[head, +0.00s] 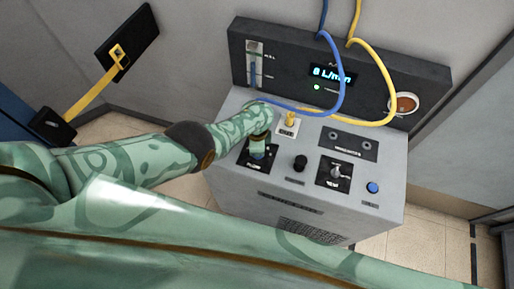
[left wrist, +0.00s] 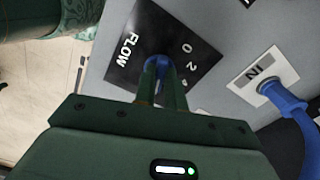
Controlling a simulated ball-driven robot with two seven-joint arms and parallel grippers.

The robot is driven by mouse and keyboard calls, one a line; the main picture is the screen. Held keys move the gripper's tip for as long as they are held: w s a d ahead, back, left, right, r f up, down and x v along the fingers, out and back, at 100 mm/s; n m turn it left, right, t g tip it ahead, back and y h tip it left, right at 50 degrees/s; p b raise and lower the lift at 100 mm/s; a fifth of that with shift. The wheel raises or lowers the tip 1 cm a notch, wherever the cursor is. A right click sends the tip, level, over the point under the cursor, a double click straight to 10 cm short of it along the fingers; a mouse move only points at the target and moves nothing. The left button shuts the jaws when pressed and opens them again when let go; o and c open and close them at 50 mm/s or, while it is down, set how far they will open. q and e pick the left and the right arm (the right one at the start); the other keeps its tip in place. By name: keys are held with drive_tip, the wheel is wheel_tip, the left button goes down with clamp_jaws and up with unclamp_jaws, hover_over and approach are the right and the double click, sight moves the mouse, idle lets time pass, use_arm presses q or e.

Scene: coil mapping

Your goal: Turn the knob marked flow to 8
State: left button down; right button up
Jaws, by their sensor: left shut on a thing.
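The flow knob (left wrist: 157,66) is blue and sits on a black plate (left wrist: 128,45) marked FLOW in the left wrist view. The numbers 0, 2 and 4 show on the plate; the rest of the scale is hidden by the gripper. My left gripper (left wrist: 160,80) is shut on the knob from above. In the head view my left gripper (head: 258,148) comes down over the knob at the left of the grey console (head: 228,183). The knob's pointer is not visible. The display (head: 332,74) shows a single digit and L/min; I cannot tell 0 from 8. My right gripper is not in view.
A blue hose (head: 338,84) and a yellow hose (head: 385,75) loop over the console. A yellow connector (head: 291,120) stands close beside my gripper. A black knob (head: 300,163), a lever switch (head: 336,172) and a blue button (head: 373,188) are to the right.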

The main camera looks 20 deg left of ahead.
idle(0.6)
use_arm(q)
drive_tip(key=c, duration=1.5)
unclamp_jaws()
drive_tip(key=shift+o, duration=0.2)
wheel_tip(320, 180, up, 16)
drive_tip(key=p, duration=1.3)
drive_tip(key=shift+p, duration=0.3)
drive_tip(key=shift+r, duration=0.1)
